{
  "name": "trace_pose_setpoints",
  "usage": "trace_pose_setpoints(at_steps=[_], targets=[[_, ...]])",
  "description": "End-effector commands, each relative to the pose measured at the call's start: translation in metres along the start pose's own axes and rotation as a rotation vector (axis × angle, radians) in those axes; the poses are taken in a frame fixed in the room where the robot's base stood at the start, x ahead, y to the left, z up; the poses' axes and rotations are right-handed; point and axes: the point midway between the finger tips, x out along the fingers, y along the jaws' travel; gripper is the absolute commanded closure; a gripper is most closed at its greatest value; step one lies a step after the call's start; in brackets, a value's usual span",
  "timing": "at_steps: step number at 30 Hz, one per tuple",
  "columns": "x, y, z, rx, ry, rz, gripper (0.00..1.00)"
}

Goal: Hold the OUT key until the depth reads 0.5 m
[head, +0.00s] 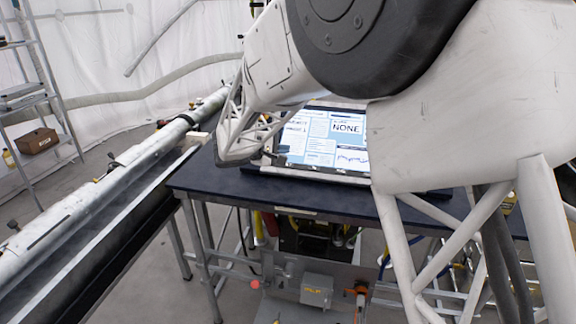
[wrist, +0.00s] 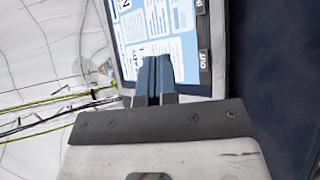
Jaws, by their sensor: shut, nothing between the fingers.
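The panel with a lit screen (head: 318,155) stands on the dark table, partly covered by my arm in the head view. It reads NONE in large letters; I cannot make out a depth figure. In the wrist view the screen (wrist: 145,25) is turned sideways, and the dark OUT key (wrist: 203,60) lies on its right edge. The IN key (wrist: 201,7) is above it, at the picture's top. My gripper (wrist: 156,62) is shut and empty, its blue-grey fingertips over the screen's lower part, left of the OUT key. I cannot tell whether they touch the screen.
The dark table top (head: 335,196) is clear in front of the panel. A long pale pipe (head: 100,195) lies along the left. A metal shelf rack (head: 35,90) with a brown box (head: 37,140) stands at far left. Equipment and a grey box (head: 317,290) are under the table.

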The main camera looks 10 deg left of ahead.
Motion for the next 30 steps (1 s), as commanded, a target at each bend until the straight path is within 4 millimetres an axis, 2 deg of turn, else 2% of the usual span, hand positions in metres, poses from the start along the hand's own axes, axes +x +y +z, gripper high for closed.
trace_pose_setpoints(at_steps=[8,30], targets=[[0.009,-0.007,-0.006,-0.001,0.0,0.0,1.0],[0.056,-0.041,-0.04,-0.001,0.0,-0.001,1.0]])
